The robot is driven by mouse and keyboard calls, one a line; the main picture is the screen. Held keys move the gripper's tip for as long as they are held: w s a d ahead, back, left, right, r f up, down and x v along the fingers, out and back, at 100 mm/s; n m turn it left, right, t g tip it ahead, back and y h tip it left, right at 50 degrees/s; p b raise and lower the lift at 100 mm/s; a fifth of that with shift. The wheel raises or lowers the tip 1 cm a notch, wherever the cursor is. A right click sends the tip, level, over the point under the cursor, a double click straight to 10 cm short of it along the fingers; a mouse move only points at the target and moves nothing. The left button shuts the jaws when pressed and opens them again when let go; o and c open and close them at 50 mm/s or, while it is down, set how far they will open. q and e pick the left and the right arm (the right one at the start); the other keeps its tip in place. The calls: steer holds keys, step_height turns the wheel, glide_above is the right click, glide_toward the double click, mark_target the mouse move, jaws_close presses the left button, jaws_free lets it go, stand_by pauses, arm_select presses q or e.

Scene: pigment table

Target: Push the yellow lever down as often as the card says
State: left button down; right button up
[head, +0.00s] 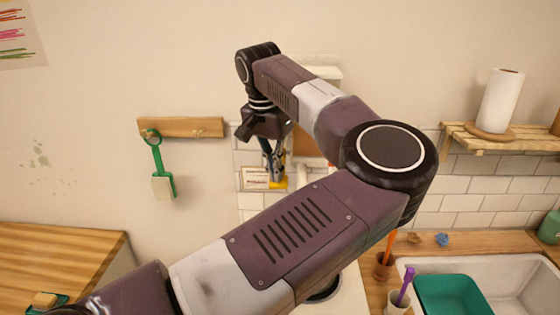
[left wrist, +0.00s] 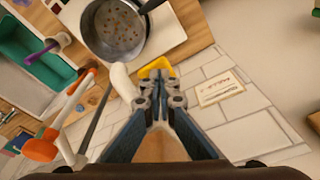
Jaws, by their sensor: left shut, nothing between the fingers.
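The yellow lever (head: 279,183) shows low on the wall, just below the fingertips of my left gripper (head: 276,174). In the left wrist view the yellow lever (left wrist: 157,66) sits right behind the fingertips of my left gripper (left wrist: 157,77). The fingers are shut and hold nothing. I cannot tell whether they touch the lever. The card (head: 255,178) is on the tiles to the left of the lever, and it also shows in the left wrist view (left wrist: 220,88). Its marks are too small to read. My right gripper is out of view.
A pot with speckled contents (left wrist: 113,30) stands close to the lever. Orange (left wrist: 44,148) and purple (left wrist: 40,50) utensils stand nearby. The sink (head: 510,278) holds a green tub (head: 455,296). A green-handled tool (head: 158,160) hangs on the wall. A paper roll (head: 501,100) stands on the shelf.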

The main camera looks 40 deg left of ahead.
arm_select(q)
step_height(320, 180, up, 7)
steer(key=p, duration=0.4)
steer(key=shift+r+p, duration=0.2)
steer(key=shift+p, duration=0.1)
stand_by(0.9)
